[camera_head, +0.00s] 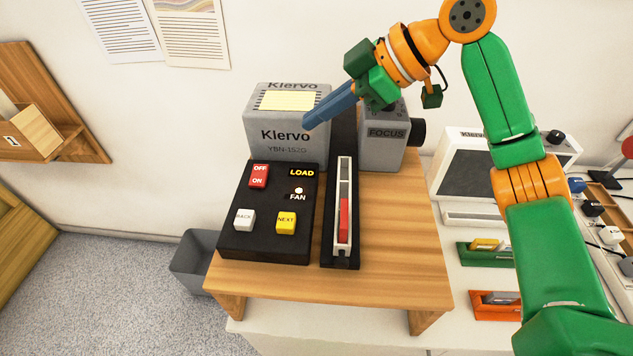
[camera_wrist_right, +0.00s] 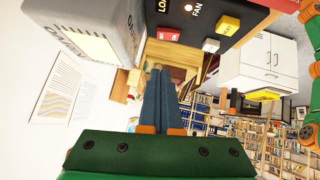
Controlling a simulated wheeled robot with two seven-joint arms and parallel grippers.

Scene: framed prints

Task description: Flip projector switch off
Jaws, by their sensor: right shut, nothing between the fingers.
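The grey Klervo projector (camera_head: 285,127) stands at the back of a small wooden stand. Its black control panel (camera_head: 270,212) faces up in front of it. The red OFF/ON switch (camera_head: 259,176) is at the panel's upper left; in the right wrist view the red switch (camera_wrist_right: 167,34) is at the top, partly cut off. My right gripper (camera_head: 308,124) is shut and empty, in the air in front of the projector's front face, above and to the right of the switch. Its closed fingers (camera_wrist_right: 159,72) show in the right wrist view. My left gripper is not in view.
A white BACK button (camera_head: 245,219), a yellow NEXT button (camera_head: 286,222) and a slide tray with a red slide (camera_head: 343,220) are near the switch. The FOCUS box (camera_head: 386,133) stands right of the projector. A grey bin (camera_head: 195,262) is left of the stand.

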